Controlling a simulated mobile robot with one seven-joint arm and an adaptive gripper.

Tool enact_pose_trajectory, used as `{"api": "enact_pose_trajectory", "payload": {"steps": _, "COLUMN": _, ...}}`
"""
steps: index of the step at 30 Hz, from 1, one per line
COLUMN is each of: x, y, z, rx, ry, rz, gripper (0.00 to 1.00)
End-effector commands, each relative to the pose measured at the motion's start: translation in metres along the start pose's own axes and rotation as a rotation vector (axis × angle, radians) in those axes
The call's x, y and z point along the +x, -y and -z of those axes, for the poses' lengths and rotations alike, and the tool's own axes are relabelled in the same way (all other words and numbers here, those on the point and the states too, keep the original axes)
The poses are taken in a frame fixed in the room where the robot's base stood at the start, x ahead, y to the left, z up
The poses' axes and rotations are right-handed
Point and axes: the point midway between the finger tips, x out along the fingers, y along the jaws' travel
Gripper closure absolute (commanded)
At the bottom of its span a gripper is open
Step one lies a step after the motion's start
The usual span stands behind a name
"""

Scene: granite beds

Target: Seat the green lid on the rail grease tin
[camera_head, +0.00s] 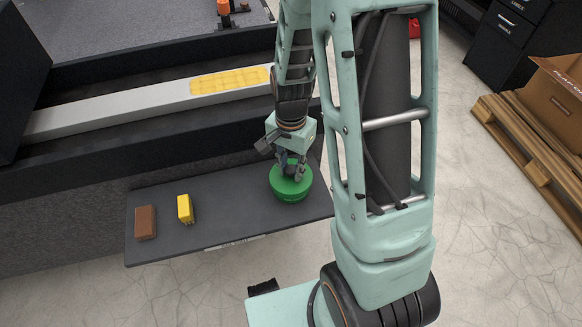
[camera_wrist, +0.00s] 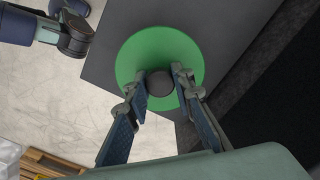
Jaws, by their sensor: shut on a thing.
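The green lid (camera_wrist: 130,62) is a round disc with a dark knob (camera_wrist: 159,83) at its middle. My gripper (camera_wrist: 161,86) is shut on this knob, one finger on each side. In the head view, my gripper (camera_head: 292,172) points down at the green lid (camera_head: 281,186), over the right part of the dark shelf. A green side shows below the lid's top edge. I cannot tell from these views whether this is the lid's own rim or the rail grease tin beneath it, nor whether any gap is there.
A brown block (camera_head: 145,222) and a yellow brush-like block (camera_head: 185,208) stand on the left of the dark shelf (camera_head: 235,212). A pale rail (camera_head: 120,108) with a yellow patch (camera_head: 228,81) runs behind. The shelf between the yellow block and the lid is clear.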

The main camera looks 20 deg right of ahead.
Motion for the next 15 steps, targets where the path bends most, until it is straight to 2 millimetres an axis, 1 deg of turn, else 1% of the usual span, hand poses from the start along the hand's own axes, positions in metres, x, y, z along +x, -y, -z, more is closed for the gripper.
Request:
{"api": "enact_pose_trajectory", "payload": {"steps": 6, "x": -0.0001, "y": 0.0, "z": 0.0, "rx": 0.0, "ry": 0.0, "rz": 0.0, "gripper": 0.98}}
{"api": "enact_pose_trajectory", "payload": {"steps": 7, "x": -0.0001, "y": 0.0, "z": 0.0, "rx": 0.0, "ry": 0.0, "rz": 0.0, "gripper": 0.75}}
{"api": "enact_pose_trajectory", "payload": {"steps": 12, "x": -0.0001, "y": 0.0, "z": 0.0001, "rx": 0.0, "ry": 0.0, "rz": 0.0, "gripper": 0.58}}
{"api": "enact_pose_trajectory", "payload": {"steps": 15, "x": -0.0001, "y": 0.0, "z": 0.0001, "rx": 0.0, "ry": 0.0, "rz": 0.0, "gripper": 0.58}}
